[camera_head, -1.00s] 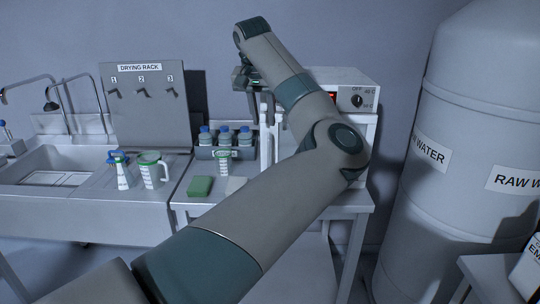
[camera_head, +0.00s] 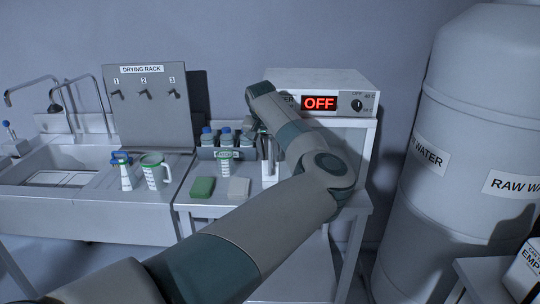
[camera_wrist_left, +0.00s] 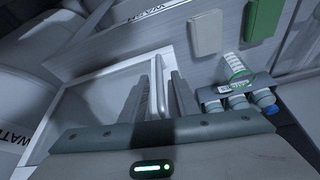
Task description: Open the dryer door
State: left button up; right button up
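The dryer (camera_head: 345,83) is a white box on the side table, with a red "OFF" display and a dial on its top front. My left arm covers most of its front. A pale upright bar, seemingly the door handle (camera_head: 269,171), shows below my left gripper (camera_head: 259,134). In the left wrist view the bar (camera_wrist_left: 158,86) stands between the two fingers of my left gripper (camera_wrist_left: 160,92). The fingers are apart, with gaps seeming to show on both sides of the bar. I cannot tell whether the door is ajar. My right gripper is not in view.
On the table stand a bottle rack (camera_head: 208,154), a small beaker (camera_head: 225,162), a green sponge (camera_head: 201,187) and a pale block (camera_head: 239,187). The sink (camera_head: 40,170) and drying rack (camera_head: 150,110) are left. A large raw water tank (camera_head: 470,140) stands right.

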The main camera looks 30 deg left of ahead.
pick_arm(q)
jog(key=shift+x, duration=1.25)
grip_shut()
jog(key=shift+s+p, duration=0.1)
jog(key=shift+p, duration=0.2)
